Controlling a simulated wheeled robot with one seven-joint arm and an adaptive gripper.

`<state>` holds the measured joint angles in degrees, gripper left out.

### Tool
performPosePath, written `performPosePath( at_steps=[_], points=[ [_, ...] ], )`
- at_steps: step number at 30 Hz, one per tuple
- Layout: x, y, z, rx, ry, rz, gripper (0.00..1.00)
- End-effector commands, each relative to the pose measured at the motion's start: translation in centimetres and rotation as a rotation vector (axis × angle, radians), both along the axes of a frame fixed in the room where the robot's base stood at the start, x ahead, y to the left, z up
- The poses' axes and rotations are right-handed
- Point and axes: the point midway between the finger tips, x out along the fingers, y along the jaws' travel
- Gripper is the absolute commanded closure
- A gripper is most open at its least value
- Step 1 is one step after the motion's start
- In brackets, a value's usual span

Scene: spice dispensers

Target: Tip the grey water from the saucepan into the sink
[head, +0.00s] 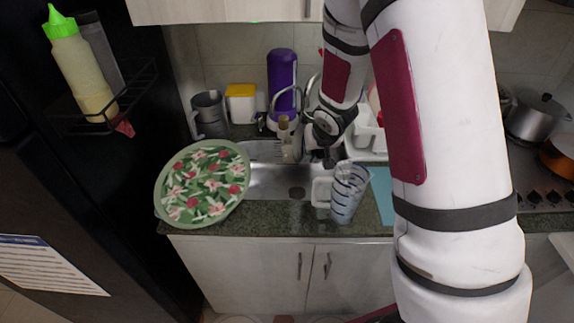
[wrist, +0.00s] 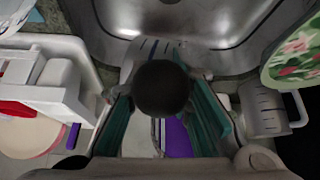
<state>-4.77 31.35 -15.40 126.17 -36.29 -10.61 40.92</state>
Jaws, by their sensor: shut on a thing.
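My gripper (head: 322,157) is over the back of the steel sink (head: 268,183), partly hidden by my arm in the head view. In the wrist view my gripper (wrist: 160,90) has its teal fingers on either side of a dark round thing (wrist: 164,88) and is shut on it. I cannot tell what this thing belongs to. The sink basin (wrist: 190,25) shows above it in the wrist view. I cannot make out a saucepan or grey water in the sink. A lidded steel pot (head: 535,118) stands on the hob at the right.
A striped clear pitcher (head: 350,192) stands at the sink's front edge. A green floral plate (head: 203,185) is at the left. A grey jug (head: 208,115), a purple appliance (head: 283,85) and a bottle (head: 290,145) stand behind. A white dish rack (head: 369,135) is at the right.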

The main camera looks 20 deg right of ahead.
Motion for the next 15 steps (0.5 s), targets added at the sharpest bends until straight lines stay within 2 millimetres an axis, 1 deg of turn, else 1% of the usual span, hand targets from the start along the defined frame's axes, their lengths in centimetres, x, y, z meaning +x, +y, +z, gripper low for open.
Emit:
performPosePath(
  at_steps=[1, 9, 15],
  points=[
    [-0.1, -0.4, 0.0, 0.011, -0.003, -0.003, 1.0],
    [-0.2, -1.6, -0.2, 0.068, -0.011, -0.003, 1.0],
    [-0.3, -2.1, -0.6, 0.112, -0.014, -0.002, 1.0]
  ],
)
